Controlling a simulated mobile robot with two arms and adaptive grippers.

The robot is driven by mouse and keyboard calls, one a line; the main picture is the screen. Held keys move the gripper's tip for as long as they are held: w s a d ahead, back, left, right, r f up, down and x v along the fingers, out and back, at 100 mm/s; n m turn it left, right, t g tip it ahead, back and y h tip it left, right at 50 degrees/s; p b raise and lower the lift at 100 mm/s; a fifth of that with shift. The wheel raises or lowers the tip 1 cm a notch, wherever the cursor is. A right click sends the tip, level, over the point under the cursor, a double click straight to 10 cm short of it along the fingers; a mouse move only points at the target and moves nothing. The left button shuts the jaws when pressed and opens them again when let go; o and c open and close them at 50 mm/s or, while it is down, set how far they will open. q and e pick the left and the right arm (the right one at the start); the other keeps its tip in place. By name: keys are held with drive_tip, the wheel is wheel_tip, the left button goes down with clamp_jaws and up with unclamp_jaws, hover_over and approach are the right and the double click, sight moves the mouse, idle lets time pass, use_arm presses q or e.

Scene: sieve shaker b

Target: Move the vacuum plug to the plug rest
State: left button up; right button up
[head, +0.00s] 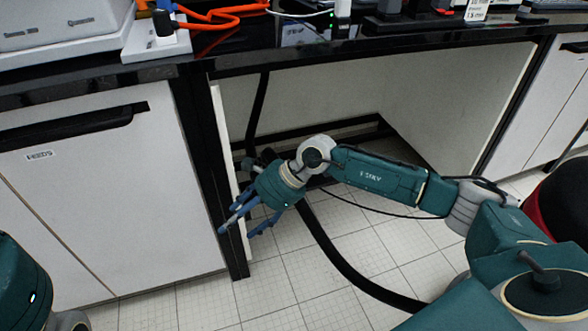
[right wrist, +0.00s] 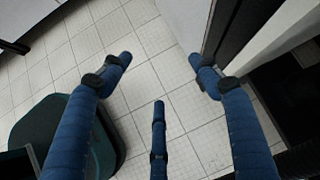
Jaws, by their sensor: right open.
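My right gripper (head: 243,226) is open and empty, in front of the black bench leg beside the white cabinet. The right wrist view shows its three blue fingers (right wrist: 160,78) spread apart over the tiled floor, with nothing between them. A black plug-like piece (head: 163,24) stands on a white block (head: 155,45) on the bench top at the upper left, far above the gripper. I cannot tell whether it is the vacuum plug. I cannot make out the plug rest. My left gripper is out of view.
The black bench top (head: 400,54) overhangs an open knee space. A black hose (head: 345,262) runs across the floor below my right arm. A red and black body (head: 560,205) stands at the right. White cabinets (head: 90,200) flank the opening. Orange cables (head: 215,17) lie on the bench.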

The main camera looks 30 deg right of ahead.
drive_tip(key=shift+m+y, duration=0.3)
drive_tip(key=shift+y, duration=0.5)
drive_tip(key=shift+s+a+r, duration=0.1)
drive_tip(key=shift+a+r, duration=0.2)
drive_tip(key=shift+a, duration=0.4)
drive_tip(key=shift+s+a+r, duration=0.1)
drive_tip(key=shift+a+r, duration=0.2)
drive_tip(key=shift+a, duration=0.35)
drive_tip(key=shift+s+a+r, duration=0.1)
drive_tip(key=shift+a+r, duration=0.2)
drive_tip(key=shift+a, duration=0.4)
drive_tip(key=shift+c, duration=0.3)
